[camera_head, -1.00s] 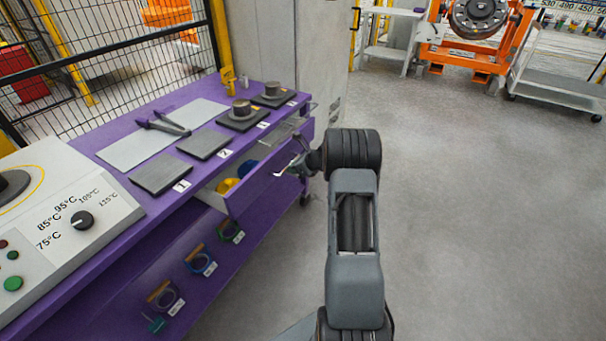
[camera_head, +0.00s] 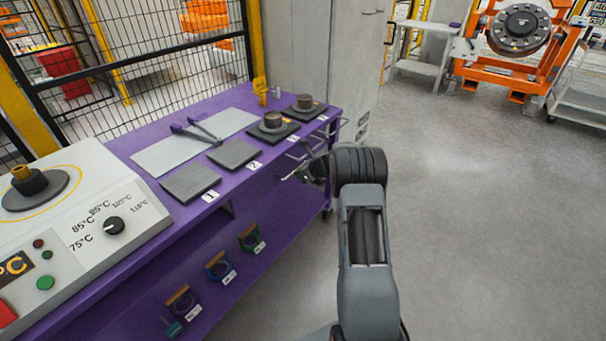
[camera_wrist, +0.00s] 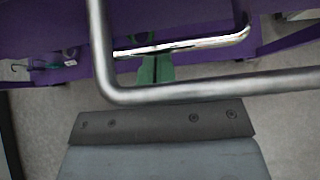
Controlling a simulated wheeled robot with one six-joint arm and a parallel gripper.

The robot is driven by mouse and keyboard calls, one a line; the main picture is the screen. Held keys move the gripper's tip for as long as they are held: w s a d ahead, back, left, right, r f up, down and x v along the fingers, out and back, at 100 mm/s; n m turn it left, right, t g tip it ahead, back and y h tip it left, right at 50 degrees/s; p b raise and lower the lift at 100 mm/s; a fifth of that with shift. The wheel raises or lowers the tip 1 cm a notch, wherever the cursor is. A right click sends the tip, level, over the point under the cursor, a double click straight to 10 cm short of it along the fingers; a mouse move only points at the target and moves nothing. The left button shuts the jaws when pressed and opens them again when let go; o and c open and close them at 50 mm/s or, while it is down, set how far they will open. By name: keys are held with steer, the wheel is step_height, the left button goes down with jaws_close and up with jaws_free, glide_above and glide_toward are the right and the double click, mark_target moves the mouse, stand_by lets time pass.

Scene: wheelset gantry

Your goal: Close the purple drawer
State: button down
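The purple drawer's front (camera_head: 262,184) lies about flush under the top of the purple bench (camera_head: 130,135). No drawer interior shows, though my arm hides the far end. My gripper (camera_head: 292,177) is just in front of the bench's front side, near the drawer's far part. The wrist view shows a purple surface (camera_wrist: 180,14), a chrome handle (camera_wrist: 185,45) and a bent grey metal bar (camera_wrist: 215,90) close to the camera. I cannot tell whether my gripper touches the drawer, or whether its fingers are open or shut.
Numbered dark plates (camera_head: 190,182), some with metal parts, and tongs (camera_head: 195,130) lie on the bench top. A heater panel (camera_head: 70,215) stands at the left. Several coloured rings (camera_head: 218,266) are on the lower shelf. Open grey floor (camera_head: 480,220) lies to the right.

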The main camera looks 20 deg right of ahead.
steer(key=shift+w+a+r, duration=0.15)
steer(key=shift+a+r, duration=0.05)
steer(key=shift+a, duration=0.15)
steer(key=shift+d, duration=0.1)
steer(key=s+d+r, duration=0.5)
steer(key=s+d, duration=0.1)
steer(key=s, duration=0.4)
steer(key=shift+s+r, duration=0.15)
steer(key=shift+s, duration=0.05)
